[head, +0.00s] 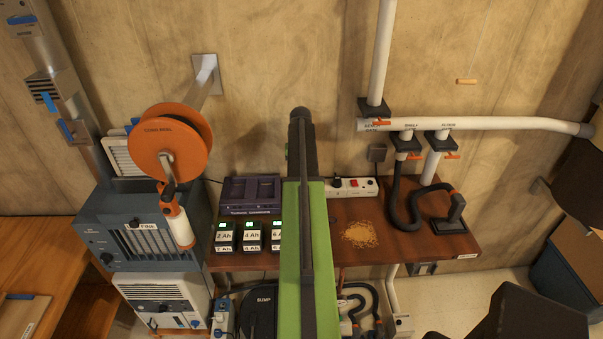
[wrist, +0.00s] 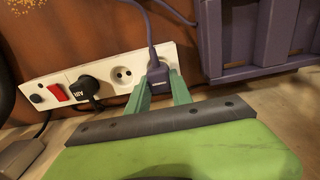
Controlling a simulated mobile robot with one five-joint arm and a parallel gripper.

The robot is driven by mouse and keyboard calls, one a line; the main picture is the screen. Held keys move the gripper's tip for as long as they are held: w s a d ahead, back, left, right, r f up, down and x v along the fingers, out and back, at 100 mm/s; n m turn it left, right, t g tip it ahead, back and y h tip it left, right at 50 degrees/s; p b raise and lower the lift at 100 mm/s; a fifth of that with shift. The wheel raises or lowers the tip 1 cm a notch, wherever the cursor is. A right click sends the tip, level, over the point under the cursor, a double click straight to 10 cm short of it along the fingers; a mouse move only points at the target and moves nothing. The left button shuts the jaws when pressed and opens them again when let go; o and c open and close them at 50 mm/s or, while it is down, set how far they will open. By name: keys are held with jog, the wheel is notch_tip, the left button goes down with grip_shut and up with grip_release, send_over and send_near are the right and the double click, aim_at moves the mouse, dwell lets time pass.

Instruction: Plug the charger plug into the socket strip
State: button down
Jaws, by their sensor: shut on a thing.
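The socket strip (wrist: 45,83) is white and crosses the wrist view, with a red switch and a black plug (wrist: 85,88) in one socket. One round socket (wrist: 124,76) in its middle is empty. The charger plug (wrist: 157,75) is purple with a purple cable. My gripper (wrist: 162,86) is shut on it, a green finger on each side, over the strip's right end. I cannot tell whether its pins are in a socket. In the head view the strip (head: 367,188) shows right of my green arm, which hides its left part; plug and fingertips are hidden there.
The purple charger (head: 249,194) stands left of my arm, and its slatted side fills the wrist view's upper right (wrist: 262,38). Several batteries (head: 225,236) stand before it. Sawdust (head: 360,235) and a black hose (head: 403,215) lie to the right on the brown bench (head: 330,232).

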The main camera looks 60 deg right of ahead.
jog(key=shift+f+b, duration=1.35)
dwell(1.3)
jog(key=shift+r, duration=0.1)
dwell(0.5)
jog(key=c, duration=1.1)
grip_release()
jog(key=shift+o, duration=0.3)
jog(key=o, duration=0.5)
jog(key=shift+c, duration=0.2)
jog(key=shift+r, duration=0.15)
